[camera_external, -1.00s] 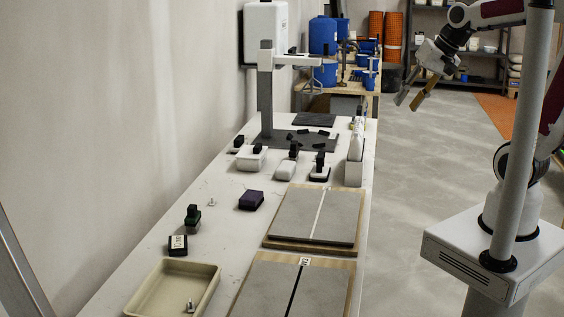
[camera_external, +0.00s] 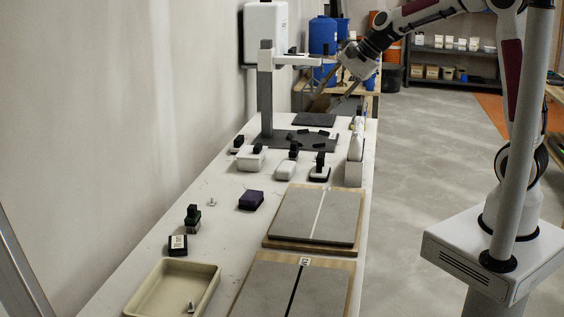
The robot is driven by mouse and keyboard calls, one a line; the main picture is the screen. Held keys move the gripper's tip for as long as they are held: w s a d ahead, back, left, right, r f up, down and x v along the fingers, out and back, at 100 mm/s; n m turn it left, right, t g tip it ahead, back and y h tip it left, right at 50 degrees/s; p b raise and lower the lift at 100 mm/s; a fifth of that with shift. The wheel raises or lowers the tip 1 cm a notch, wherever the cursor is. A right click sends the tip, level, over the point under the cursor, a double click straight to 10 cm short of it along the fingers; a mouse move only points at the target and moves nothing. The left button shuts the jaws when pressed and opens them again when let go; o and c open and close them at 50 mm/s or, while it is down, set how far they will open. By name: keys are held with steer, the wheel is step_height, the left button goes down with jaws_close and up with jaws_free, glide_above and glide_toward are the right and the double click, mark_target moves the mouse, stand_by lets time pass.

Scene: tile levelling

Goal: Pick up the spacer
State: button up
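I cannot tell for sure which object is the spacer. A small pale upright piece (camera_external: 212,202) stands on the bench left of the purple block, and a similar small metallic piece (camera_external: 191,307) is in the beige tray (camera_external: 140,302). Several small black pieces (camera_external: 301,132) lie on the dark mat (camera_external: 272,144) at the far end. My gripper (camera_external: 328,104) hangs above the far end of the bench, with its two fingers apart and pointing down-left. Nothing shows between them. It is clear of the bench objects.
Two grey tiles on wooden boards, one farther (camera_external: 290,216) and one nearer (camera_external: 262,285), lie along the right edge. A grey post (camera_external: 265,95) with a side arm rises near my gripper. A purple block (camera_external: 251,200) and several black-handled tools (camera_external: 320,172) stand mid-bench.

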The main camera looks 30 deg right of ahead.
steer(key=w+a+f+m+y, duration=0.1)
steer(key=w+a+f+m, duration=0.6)
steer(key=w+a+f, duration=0.4)
steer(key=m+y, duration=0.1)
steer(key=m, duration=0.6)
glide_above(216, 204)
steer(key=s+d, duration=0.4)
step_height(216, 204, down, 14)
steer(key=shift+w+f, duration=0.1)
steer(key=shift+f, duration=0.1)
steer(key=shift+a, duration=0.1)
steer(key=shift+x, duration=1.25)
steer(key=shift+w, duration=0.1)
steer(key=shift+w+a+f, duration=0.3)
steer(key=shift+w+f, duration=0.1)
steer(key=shift+f, duration=0.2)
steer(key=shift+w+a+f, duration=0.25)
steer(key=shift+w+f, duration=0.2)
steer(key=shift+f, duration=0.15)
steer(key=shift+x, duration=1.05)
